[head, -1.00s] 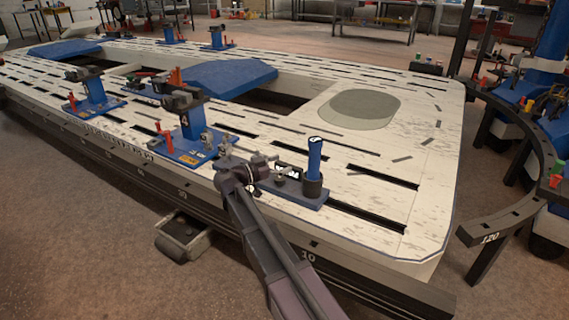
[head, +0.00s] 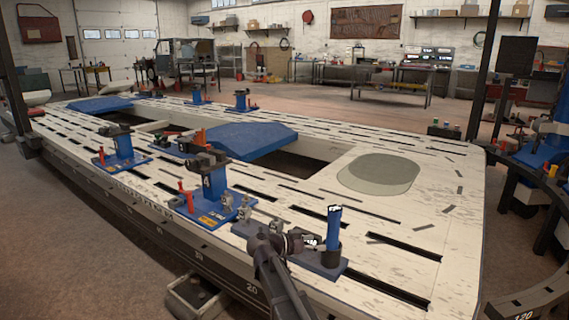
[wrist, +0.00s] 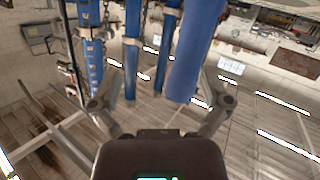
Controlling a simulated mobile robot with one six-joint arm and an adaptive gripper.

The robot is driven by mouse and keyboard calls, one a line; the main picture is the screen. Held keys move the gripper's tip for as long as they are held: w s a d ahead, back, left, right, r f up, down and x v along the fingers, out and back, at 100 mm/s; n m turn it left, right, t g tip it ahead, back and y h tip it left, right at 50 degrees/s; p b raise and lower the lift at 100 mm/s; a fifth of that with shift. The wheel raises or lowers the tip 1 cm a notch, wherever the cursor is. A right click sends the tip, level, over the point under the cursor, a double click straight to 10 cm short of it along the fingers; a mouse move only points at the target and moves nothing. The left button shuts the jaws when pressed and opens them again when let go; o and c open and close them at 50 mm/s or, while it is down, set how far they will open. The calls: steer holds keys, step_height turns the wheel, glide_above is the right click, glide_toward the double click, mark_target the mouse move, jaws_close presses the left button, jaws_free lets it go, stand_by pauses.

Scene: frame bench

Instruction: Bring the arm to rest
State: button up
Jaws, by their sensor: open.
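My gripper (head: 296,242) is at the near side of the bench, beside a mount plate (head: 320,264) that carries an upright blue-handled tool (head: 333,225) in a dark holder. In the wrist view my gripper (wrist: 160,98) has its two fingers spread wide, with nothing clasped between them. That view looks upside down, with ceiling lights low in the picture. Several blue posts (wrist: 197,45) come in from its top edge, beyond or between the fingers; their distance I cannot tell. In the head view the fingertips are small and partly merge with fittings behind.
The pale slotted bench (head: 440,215) fills the middle. A blue clamp stand (head: 214,190) stands left of my gripper, and another (head: 124,147) farther left. A dark curved rail (head: 535,298) lies at the lower right. Brown floor (head: 60,230) is open on the near left.

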steer(key=s+d+f+n+g+y+p, duration=0.3)
steer(key=s+d+f+n+y+p, duration=0.15)
steer(key=s+d, duration=0.35)
steer(key=s+a+n+g+y+p, duration=0.1)
steer(key=s+n+g+y+p, duration=0.2)
steer(key=s+n+y+p, duration=0.65)
steer(key=s+r+m+p, duration=0.1)
steer(key=s+r+p, duration=0.1)
steer(key=r+p, duration=1.5)
steer(key=s+r+m+p, duration=0.1)
steer(key=s+r+p, duration=0.1)
steer(key=r+p, duration=1.5)
step_height(320, 180, up, 4)
steer(key=shift+a+r+m+y, duration=0.1)
steer(key=shift+a+m+y, duration=0.15)
steer(key=shift+m+y, duration=0.05)
